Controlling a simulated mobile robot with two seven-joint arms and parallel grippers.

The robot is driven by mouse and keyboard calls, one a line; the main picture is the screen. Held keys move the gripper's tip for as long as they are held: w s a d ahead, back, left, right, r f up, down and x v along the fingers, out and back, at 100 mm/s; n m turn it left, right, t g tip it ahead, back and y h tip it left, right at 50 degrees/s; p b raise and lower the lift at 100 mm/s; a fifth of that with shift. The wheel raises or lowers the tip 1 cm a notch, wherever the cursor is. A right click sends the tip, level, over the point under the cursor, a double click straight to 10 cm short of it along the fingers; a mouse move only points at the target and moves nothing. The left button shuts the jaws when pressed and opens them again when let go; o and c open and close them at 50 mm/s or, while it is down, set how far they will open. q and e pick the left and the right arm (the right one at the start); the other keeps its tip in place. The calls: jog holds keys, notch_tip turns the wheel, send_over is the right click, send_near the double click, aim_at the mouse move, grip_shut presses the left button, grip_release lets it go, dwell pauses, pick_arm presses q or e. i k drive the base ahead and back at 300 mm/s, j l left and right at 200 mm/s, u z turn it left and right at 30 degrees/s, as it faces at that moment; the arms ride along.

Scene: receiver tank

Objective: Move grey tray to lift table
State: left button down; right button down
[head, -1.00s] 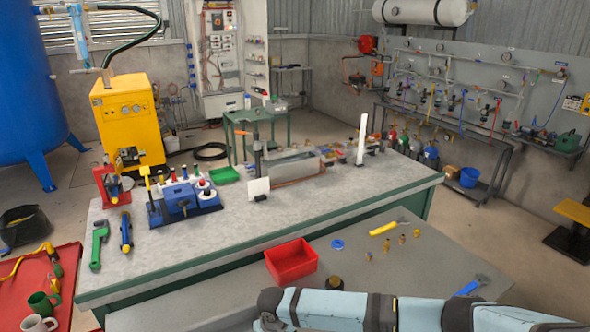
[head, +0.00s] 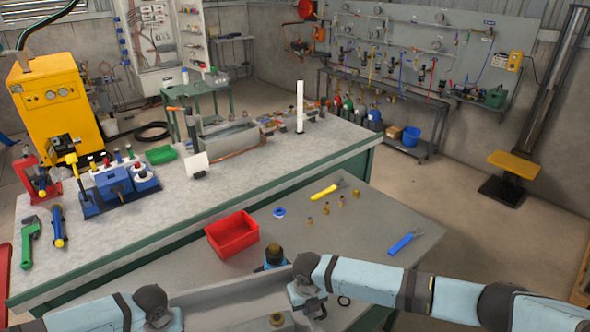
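A grey tray (head: 225,293) shows at the bottom edge between my two arms; its far wall is in view and its near part is cut off. A grey block with a brass-topped fitting (head: 277,320) shows inside it. My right gripper (head: 308,303) is at the tray's right end, pointing down; its fingertips are not clear, so I cannot tell its grip. My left gripper (head: 163,322) is at the tray's left end, mostly cut off by the frame. A yellow-topped platform on a black base (head: 514,165), possibly the lift table, stands on the floor at the right.
The low grey bench (head: 345,235) bears a red bin (head: 232,234), a yellow-handled tool (head: 325,191), brass fittings and a blue tool (head: 403,243). A taller green-edged workbench (head: 110,247) stands behind. Open floor (head: 465,215) lies between the bench and the yellow platform.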

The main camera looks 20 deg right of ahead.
aim_at(514, 162)
jog(key=l+z, duration=0.1)
jog(key=z, duration=0.35)
jog(key=l+z, duration=0.1)
jog(key=z, duration=0.85)
jog(key=i+l+z, duration=0.1)
jog(key=z, duration=0.85)
jog(key=i+z, duration=0.1)
jog(key=i, duration=0.65)
jog(key=i+j+u, duration=0.1)
jog(key=i, duration=1.35)
jog(key=i+l+u, duration=0.1)
jog(key=i, duration=0.6)
jog(key=i+u, duration=0.2)
jog(key=i+l+u, duration=0.2)
jog(key=i, duration=0.2)
